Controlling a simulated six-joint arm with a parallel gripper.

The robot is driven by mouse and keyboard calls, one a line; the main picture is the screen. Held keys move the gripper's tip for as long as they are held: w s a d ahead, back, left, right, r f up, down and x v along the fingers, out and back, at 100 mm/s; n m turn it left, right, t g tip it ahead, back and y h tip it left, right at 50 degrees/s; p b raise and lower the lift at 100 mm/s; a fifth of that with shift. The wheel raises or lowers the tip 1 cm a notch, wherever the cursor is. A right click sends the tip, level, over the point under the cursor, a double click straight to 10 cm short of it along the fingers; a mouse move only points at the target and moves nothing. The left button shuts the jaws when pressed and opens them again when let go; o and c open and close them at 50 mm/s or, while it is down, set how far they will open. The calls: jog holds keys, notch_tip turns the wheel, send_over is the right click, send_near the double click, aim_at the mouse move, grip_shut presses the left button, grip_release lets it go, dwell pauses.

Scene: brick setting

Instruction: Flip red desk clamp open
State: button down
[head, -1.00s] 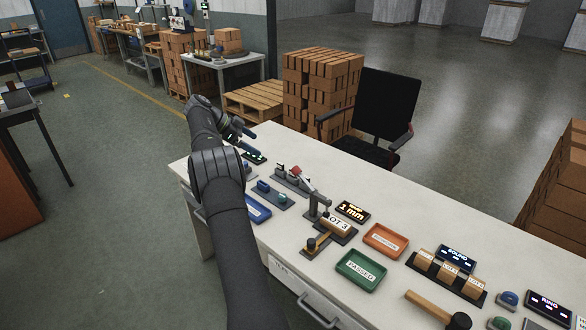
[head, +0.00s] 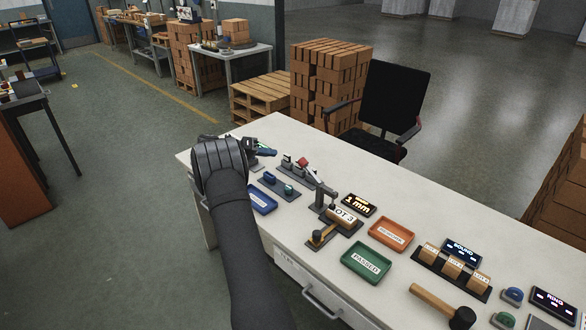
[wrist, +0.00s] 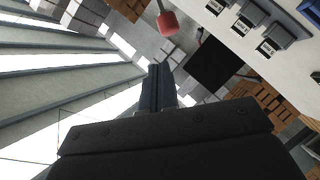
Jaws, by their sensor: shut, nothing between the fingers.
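The red desk clamp (head: 303,164) sits on a dark base toward the far left part of the white desk, and its red handle tip stands up from it. In the wrist view the red tip (wrist: 168,22) shows at the top, on a thin grey rod, just beyond my fingers. My gripper (wrist: 158,72) is shut with nothing in it and apart from the red tip. In the head view my arm hides most of the gripper. The clamp's base is out of sight in the wrist view.
On the desk (head: 290,230) are a blue tray (head: 262,199), a small block with blue and green knobs (head: 279,186), the LOT 3 brick (head: 344,216) in its fixture, a green PASSED tray (head: 366,263), an orange tray (head: 391,234) and a mallet (head: 440,305). A chair stands behind.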

aim_at(310, 171)
jog(key=s+f+n+t+y, duration=0.1)
jog(key=f+n+t, duration=0.3)
jog(key=n, duration=0.8)
jog(key=s+f+n+t, duration=0.4)
jog(key=f+n, duration=0.4)
jog(key=n, duration=0.5)
jog(key=shift+a+t+y, duration=0.3)
jog(key=shift+t+y, duration=0.1)
jog(key=shift+t, duration=0.1)
jog(key=shift+f, duration=0.1)
jog(key=w+d+r, duration=0.3)
jog(key=w+d, duration=0.3)
jog(key=d, duration=0.3)
jog(key=shift+w+r, duration=0.15)
jog(key=shift+w, duration=0.05)
jog(key=shift+d, duration=0.1)
